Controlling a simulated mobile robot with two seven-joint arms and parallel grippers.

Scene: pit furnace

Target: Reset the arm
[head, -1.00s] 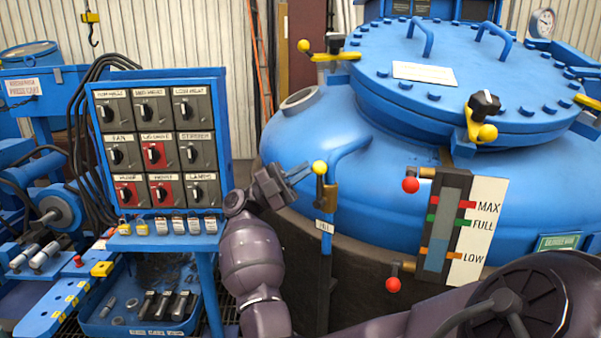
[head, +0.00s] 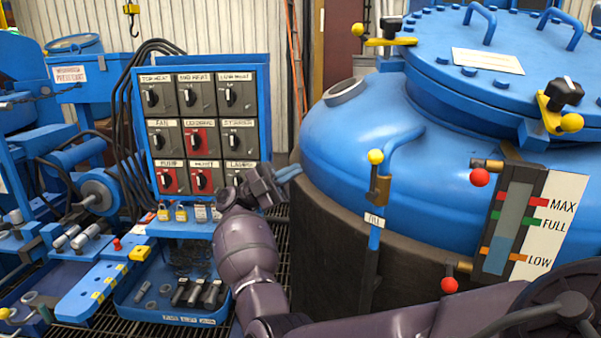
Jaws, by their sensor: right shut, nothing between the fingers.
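My right arm comes in from the bottom right, and its dark forearm rises in front of the control panel's lower right. My right gripper (head: 288,174) is shut and empty, its fingers pointing right toward the blue tank (head: 430,160). It appears in front of the gap between panel and tank; whether it touches the tank is hard to tell. The yellow-knobbed lever (head: 375,157) on the tank's front stands to its right, apart from it. My left gripper is out of view.
The control panel (head: 204,130) with several rotary switches is left of the gripper. A blue tray (head: 200,318) with tools sits below it. A level gauge (head: 510,225) with red knobs is on the tank's right. Blue machinery fills the far left.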

